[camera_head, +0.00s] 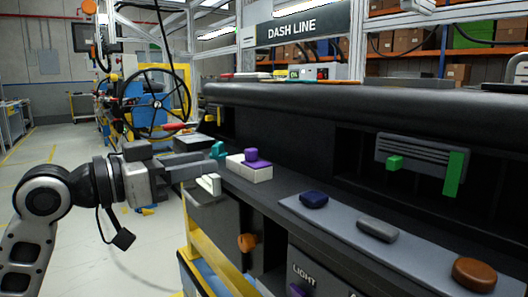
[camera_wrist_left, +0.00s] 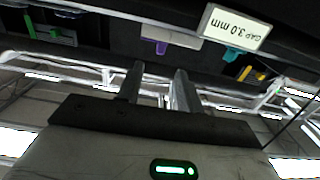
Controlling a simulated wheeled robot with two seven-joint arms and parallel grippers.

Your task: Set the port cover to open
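No part is labelled as the port cover, so I cannot tell for certain which it is. A white block with a purple knob (camera_head: 251,156) sits at the left end of the dashboard ledge. A teal piece (camera_head: 218,150) stands beside it. The purple knob (camera_wrist_left: 160,46) and teal piece (camera_wrist_left: 233,53) also show upside down in the left wrist view. My left gripper (camera_head: 205,168) reaches in from the left, close to these parts. Its fingers (camera_wrist_left: 158,75) are apart with nothing between them. My right gripper is not in view.
A white label plate (camera_wrist_left: 236,26) reads GAP 3.0 mm. An orange knob (camera_head: 248,242) is on the front below. A grey panel (camera_head: 413,262) carries blue, grey and brown buttons. A vent (camera_head: 425,153) has green tabs. The padded dashboard top (camera_head: 360,99) overhangs the ledge.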

